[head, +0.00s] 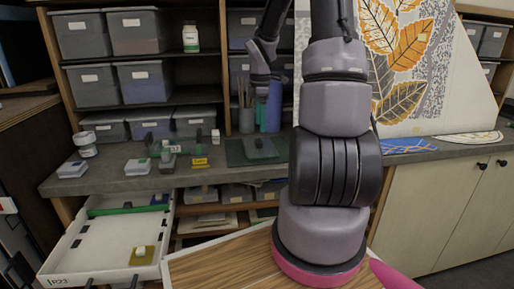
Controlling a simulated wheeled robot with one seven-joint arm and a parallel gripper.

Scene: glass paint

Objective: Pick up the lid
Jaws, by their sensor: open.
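I cannot tell for certain which thing is the lid. A dark green flat piece (252,151) with a dark raised part on top lies on the counter, below and close to my gripper in the picture. An olive square piece (148,260) with a pale knob-like top lies in the open white drawer. My gripper (261,92) is small and dark at the end of my arm, hanging above the back of the counter in front of the shelves. It is open, with nothing seen in it. Its fingertips are hard to make out against the blue cylinder behind.
The grey counter (110,180) carries a white jar (86,144), small blocks and a yellow label (199,162). A brush cup (246,120) and blue cylinder (273,106) stand at the back. The open drawer (90,262) juts out at lower left. My arm hides the counter's middle.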

